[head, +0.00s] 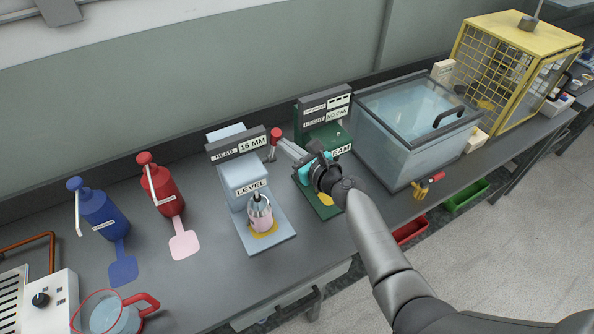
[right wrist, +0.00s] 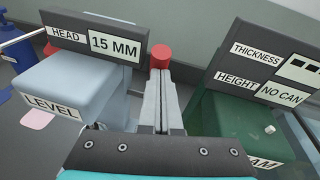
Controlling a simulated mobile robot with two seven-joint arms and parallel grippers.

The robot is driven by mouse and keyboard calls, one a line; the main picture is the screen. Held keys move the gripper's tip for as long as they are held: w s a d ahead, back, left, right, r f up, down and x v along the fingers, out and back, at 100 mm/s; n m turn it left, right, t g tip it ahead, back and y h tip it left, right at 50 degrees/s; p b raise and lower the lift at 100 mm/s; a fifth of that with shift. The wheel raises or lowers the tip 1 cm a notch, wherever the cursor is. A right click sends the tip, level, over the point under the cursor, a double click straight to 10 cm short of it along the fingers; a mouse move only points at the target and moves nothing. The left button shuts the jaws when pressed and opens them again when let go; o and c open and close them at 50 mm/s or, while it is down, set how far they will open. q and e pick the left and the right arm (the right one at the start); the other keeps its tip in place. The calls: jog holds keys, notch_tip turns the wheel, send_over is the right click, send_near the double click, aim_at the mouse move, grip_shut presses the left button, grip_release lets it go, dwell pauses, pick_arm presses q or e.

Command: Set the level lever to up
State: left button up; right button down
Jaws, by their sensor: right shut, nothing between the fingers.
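The level machine (head: 238,170) is pale blue-grey, with a LEVEL label on its front and a sign (head: 238,145) reading HEAD 15 MM. A red knob (head: 276,133), apparently the end of its lever, shows at its right side; the shaft is hidden. In the right wrist view the knob (right wrist: 161,56) sits just beyond my fingertips. My right gripper (head: 280,145) is shut and empty, its fingers pointing at the knob. I cannot tell whether they touch it. In the right wrist view the shut fingers (right wrist: 160,98) lie between the two machines. My left gripper is not in view.
A pink can (head: 262,222) stands under the level machine's head. The green seam machine (head: 313,125), sign NO CAN, stands close right, partly behind my arm. Red (head: 162,188) and blue (head: 98,212) pump dispensers stand left. A glass-lidded tank (head: 385,150) is farther right.

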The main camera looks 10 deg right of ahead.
jog(key=w, duration=0.1)
jog(key=w+a+r, duration=0.1)
jog(key=w, duration=0.1)
jog(key=w+r, duration=0.1)
jog(key=shift+w+a+r, duration=0.2)
jog(key=shift+w+a, duration=0.1)
jog(key=shift+w, duration=0.05)
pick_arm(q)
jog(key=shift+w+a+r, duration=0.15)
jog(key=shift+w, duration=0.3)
pick_arm(e)
jog(key=shift+w+a+r, duration=0.15)
jog(key=shift+w+a, duration=0.05)
jog(key=shift+w, duration=0.4)
jog(key=shift+w+a+r, duration=0.15)
jog(key=shift+w, duration=0.45)
jog(key=shift+r, duration=0.2)
